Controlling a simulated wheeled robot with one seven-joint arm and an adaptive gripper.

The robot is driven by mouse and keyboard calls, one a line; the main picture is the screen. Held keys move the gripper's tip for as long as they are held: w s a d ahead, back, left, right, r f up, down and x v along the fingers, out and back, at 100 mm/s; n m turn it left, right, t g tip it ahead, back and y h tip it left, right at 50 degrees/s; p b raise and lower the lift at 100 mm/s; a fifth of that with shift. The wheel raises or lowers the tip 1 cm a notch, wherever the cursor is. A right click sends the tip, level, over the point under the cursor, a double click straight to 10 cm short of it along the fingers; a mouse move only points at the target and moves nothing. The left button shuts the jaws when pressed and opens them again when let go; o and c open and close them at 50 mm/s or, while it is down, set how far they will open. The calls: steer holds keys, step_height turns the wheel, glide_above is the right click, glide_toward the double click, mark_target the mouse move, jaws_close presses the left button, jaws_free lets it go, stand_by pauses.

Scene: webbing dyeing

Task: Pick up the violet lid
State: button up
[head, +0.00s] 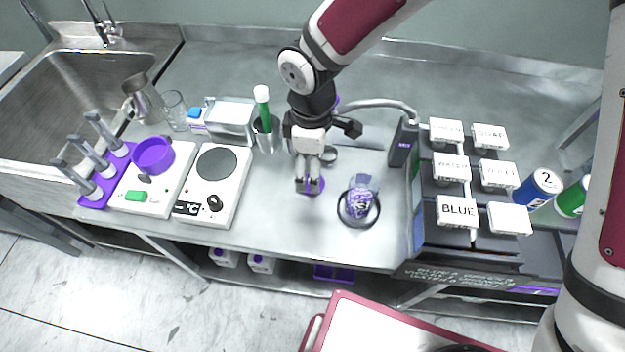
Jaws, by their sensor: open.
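A small violet disc that looks like the lid (319,185) lies on the metal counter, partly hidden by my gripper. My gripper (308,189) points down right over the lid, its fingertips at or just above it. Its fingers are open; I cannot tell whether they touch the lid. To the right stands a clear jar with violet contents (358,203), marked 3, with a black ring around it.
Left are a hotplate (216,164), a scale with a violet bowl (154,154), a violet rack (95,195) and a sink. A steel cup (266,135) stands behind. Right is a dark dispenser with white labelled boxes (457,210). The counter's front middle is clear.

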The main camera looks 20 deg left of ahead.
steer(key=shift+w+f+p, duration=0.15)
steer(key=shift+f+p, duration=0.15)
steer(key=shift+f, duration=2.3)
steer(key=c, duration=1)
